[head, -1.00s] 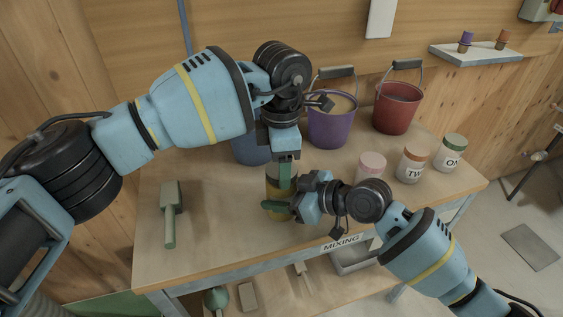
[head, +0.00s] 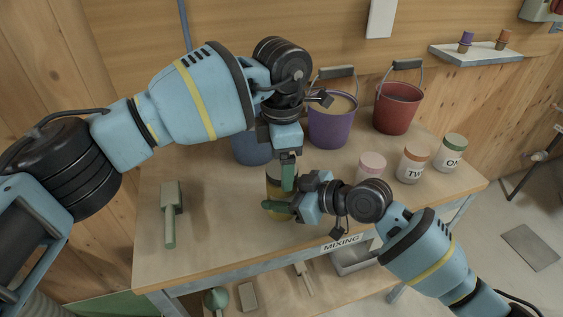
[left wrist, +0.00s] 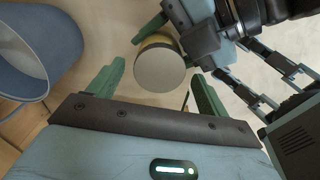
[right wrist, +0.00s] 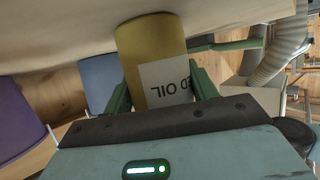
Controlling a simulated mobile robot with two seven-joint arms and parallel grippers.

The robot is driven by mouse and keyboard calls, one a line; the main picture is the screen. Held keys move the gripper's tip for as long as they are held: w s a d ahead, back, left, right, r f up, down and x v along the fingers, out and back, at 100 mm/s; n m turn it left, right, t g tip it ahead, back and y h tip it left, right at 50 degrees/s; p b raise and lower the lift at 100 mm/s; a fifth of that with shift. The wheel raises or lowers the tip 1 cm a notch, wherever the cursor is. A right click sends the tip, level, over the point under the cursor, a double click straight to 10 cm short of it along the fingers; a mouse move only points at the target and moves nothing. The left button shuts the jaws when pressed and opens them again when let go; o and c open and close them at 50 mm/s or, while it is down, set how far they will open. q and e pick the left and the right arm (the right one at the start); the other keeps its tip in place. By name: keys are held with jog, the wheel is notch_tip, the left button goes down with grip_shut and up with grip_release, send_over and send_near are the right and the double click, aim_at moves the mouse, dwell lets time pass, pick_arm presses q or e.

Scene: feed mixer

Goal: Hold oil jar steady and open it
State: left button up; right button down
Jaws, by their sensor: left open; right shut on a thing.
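The oil jar (head: 272,188) is yellow, stands upright on the bench and is partly hidden by my grippers in the head view. In the right wrist view the jar (right wrist: 152,42) shows a white label ending "ED OIL", upside down there. My right gripper (head: 280,208) is shut on its body, with fingers on both sides. My left gripper (head: 288,186) points down at the jar's top. In the left wrist view its fingers (left wrist: 157,85) are spread apart, with the jar's round pale grey top (left wrist: 160,70) between and beyond them. The fingers look clear of it.
A blue bucket (head: 250,148), a purple bucket (head: 330,128) and a red bucket (head: 396,110) stand behind. Pink-lidded (head: 371,166), orange-lidded (head: 414,165) and green-lidded (head: 451,154) jars stand right. The bench front (head: 225,250) is clear.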

pick_arm(q)
jog(key=shift+r, duration=1.9)
jog(key=shift+c, duration=0.5)
jog(key=shift+r+m, duration=0.35)
jog(key=shift+m, duration=0.65)
jog(key=m, duration=0.2)
jog(key=r+m, duration=0.1)
jog(key=m, duration=0.1)
jog(key=shift+r+m, duration=0.15)
jog(key=shift+m, duration=0.15)
jog(key=m, duration=0.2)
jog(key=r+m, duration=0.1)
jog(key=m, duration=0.2)
jog(key=shift+r+m, duration=0.25)
jog(key=shift+m, duration=0.15)
jog(key=shift+f, duration=4)
